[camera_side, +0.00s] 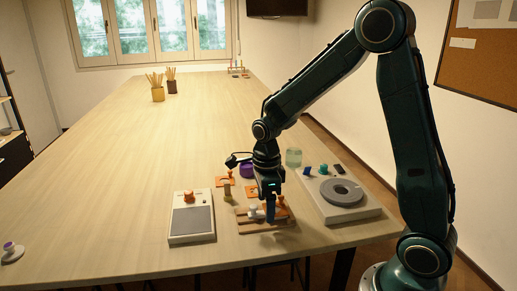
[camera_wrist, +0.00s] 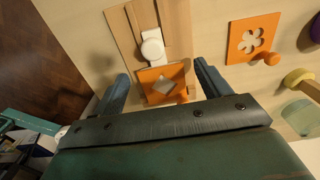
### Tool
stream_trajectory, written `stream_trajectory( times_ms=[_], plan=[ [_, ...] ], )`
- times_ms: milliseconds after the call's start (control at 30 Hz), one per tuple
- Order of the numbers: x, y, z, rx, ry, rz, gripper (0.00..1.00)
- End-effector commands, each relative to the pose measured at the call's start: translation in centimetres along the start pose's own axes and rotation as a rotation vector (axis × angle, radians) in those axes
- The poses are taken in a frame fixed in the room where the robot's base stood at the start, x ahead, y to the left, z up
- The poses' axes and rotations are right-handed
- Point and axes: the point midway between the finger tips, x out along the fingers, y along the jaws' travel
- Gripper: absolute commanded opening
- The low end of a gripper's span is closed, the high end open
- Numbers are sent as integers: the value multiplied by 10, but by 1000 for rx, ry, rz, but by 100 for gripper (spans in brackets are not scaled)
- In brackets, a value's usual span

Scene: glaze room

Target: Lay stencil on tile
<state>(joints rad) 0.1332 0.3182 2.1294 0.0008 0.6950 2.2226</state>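An orange square stencil with a diamond-shaped hole (camera_wrist: 150,75) lies between the fingers of my gripper (camera_wrist: 161,72) in the wrist view. The fingers stand apart, with gaps on both sides of the stencil. A pale surface shows through the hole; I cannot tell whether it is the tile. Just beyond the stencil, a white piece with a round knob (camera_wrist: 152,48) sits on a wooden board (camera_wrist: 120,22). In the side view my gripper (camera_side: 270,218) points down over this board (camera_side: 250,227). A second orange stencil, with a flower-shaped hole (camera_wrist: 237,42), lies to the right with an orange knob.
A grey-topped device (camera_side: 200,236) carrying an orange piece stands left of the board. A round grey wheel on a white base (camera_side: 350,215) stands right. A purple bowl (camera_side: 247,170) and a glass jar (camera_side: 293,157) stand behind. The table's left half is mostly clear.

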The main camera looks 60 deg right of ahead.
Motion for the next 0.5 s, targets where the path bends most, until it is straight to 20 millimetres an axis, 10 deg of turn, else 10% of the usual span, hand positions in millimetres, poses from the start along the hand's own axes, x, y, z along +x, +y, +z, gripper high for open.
stream_trajectory(
  times_ms=[500],
  plan=[
    [-11, -1, 0, 0, -2, -3, 75]
  ],
)
